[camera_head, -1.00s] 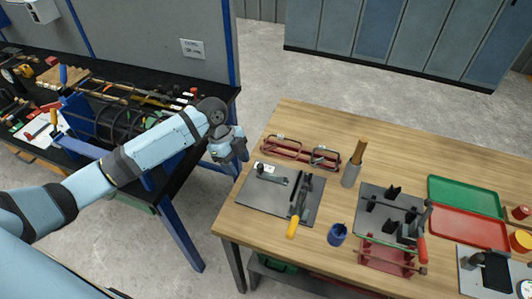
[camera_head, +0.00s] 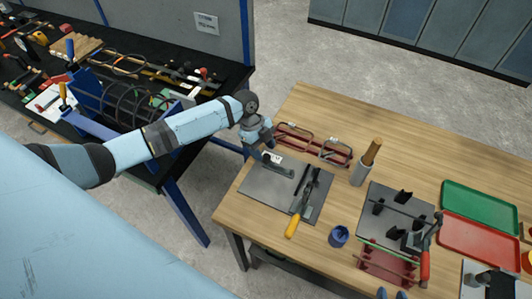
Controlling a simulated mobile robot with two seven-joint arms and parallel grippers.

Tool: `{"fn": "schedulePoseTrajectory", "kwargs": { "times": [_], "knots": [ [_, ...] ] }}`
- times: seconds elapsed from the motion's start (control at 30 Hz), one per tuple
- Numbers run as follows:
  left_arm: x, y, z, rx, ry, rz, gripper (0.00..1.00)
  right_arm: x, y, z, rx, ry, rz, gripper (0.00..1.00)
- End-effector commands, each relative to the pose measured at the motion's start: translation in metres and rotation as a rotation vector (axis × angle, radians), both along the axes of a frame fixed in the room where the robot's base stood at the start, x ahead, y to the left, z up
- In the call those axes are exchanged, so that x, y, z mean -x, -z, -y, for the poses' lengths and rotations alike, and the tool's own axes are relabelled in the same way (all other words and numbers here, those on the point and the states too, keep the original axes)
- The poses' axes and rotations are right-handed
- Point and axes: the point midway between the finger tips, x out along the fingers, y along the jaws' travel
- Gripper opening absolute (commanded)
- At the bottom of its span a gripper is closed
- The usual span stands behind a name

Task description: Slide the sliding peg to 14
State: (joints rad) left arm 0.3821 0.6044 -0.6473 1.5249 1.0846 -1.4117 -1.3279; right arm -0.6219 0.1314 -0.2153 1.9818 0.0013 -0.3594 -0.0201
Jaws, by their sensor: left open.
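My left gripper (camera_head: 266,146) is open at the back edge of the left grey plate (camera_head: 258,190) on the wooden table. It is close to a dark grey bar piece (camera_head: 280,171) on that plate; I cannot tell if they touch. A black rail tool with a yellow handle (camera_head: 292,227) lies on the plate's right part. I cannot make out which part is the sliding peg, and no number 14 is legible.
Red wire-like frames (camera_head: 312,146) lie behind the plate. A blue-framed bench (camera_head: 185,205) stands left.

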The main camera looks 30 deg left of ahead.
Motion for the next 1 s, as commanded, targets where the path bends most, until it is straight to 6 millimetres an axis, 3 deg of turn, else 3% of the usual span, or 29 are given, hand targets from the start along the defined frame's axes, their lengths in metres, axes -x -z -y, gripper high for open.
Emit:
{"fn": "schedulePoseTrajectory", "kwargs": {
  "times": [0.2, 0.57, 0.67, 0.8, 1.0],
  "knots": [
    [0.002, 0.024, 0.01, 0.0, -0.002, -0.001, 0.52, -0.001, -0.006, 0.001, 0.0, 0.003, 0.002, 0.4],
    [0.003, 0.03, 0.012, -0.001, -0.001, 0.001, 0.52, 0.001, -0.005, 0.001, 0.0, 0.005, 0.0, 0.4],
    [0.003, 0.03, 0.012, -0.001, -0.001, 0.001, 0.34, 0.002, -0.005, 0.001, -0.001, 0.006, -0.001, 0.4],
    [0.003, 0.03, 0.012, -0.001, -0.001, 0.001, 0.02, 0.002, -0.004, 0.001, -0.001, 0.006, -0.002, 0.4],
    [0.0, 0.03, 0.011, -0.001, -0.001, 0.001, 0.0, 0.002, -0.002, 0.001, -0.001, 0.006, -0.001, 0.4]
  ]
}}
